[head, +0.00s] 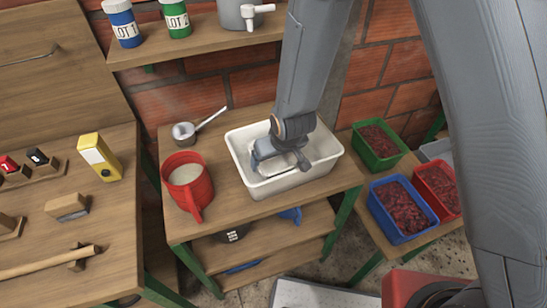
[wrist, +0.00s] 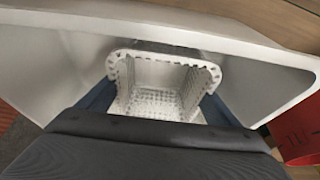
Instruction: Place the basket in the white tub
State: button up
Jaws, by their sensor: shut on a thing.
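The white tub (head: 318,180) stands on a wooden table in the middle of the head view, and its walls also surround the scene in the wrist view (wrist: 265,58). My gripper (head: 280,160) reaches down inside the tub. It is shut on the white basket (wrist: 160,88), a small perforated basket with a notched rim, seen upright between the blue fingers in the wrist view. The basket is within the tub's walls. In the head view it is mostly hidden by my gripper. I cannot tell whether its base touches the tub floor.
A red jug (head: 188,188) and a small metal ladle (head: 190,130) stand left of the tub. Green (head: 378,158), blue (head: 385,228) and red (head: 452,207) crates of dark red fruit stand to the right. A shelf (head: 195,42) with jars is above.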

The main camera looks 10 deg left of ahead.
jog(key=shift+f, duration=0.15)
jog(key=o, duration=1)
jog(key=b+v, duration=0.1)
jog(key=v, duration=1.1)
jog(key=shift+r, duration=0.2)
